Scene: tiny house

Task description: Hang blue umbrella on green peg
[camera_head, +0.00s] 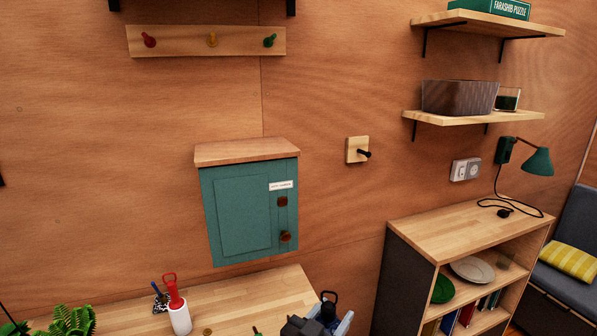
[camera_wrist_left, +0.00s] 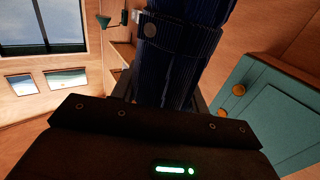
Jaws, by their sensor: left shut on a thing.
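The green peg (camera_head: 270,41) is the right one of three on a wooden peg rail (camera_head: 177,42), high on the wall at the upper left of the head view. It is bare. My left gripper (camera_head: 326,322) is at the bottom edge of the head view, well below the rail and to its right. It is shut on the blue umbrella (camera_wrist_left: 183,55), a dark blue furled bundle with a strap and button in the left wrist view. A dark looped end (camera_head: 329,298) shows above the gripper in the head view. The fingertips are mostly hidden. My right gripper is not in view.
A teal wall cabinet (camera_head: 240,215) juts out below the rail. A wooden worktop (camera_head: 235,308) holds a white cup (camera_head: 180,319) with a red looped item. Right are a switch (camera_head: 355,150), shelves (camera_head: 470,118) and a bookcase (camera_head: 450,230). Wall between rail and cabinet is clear.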

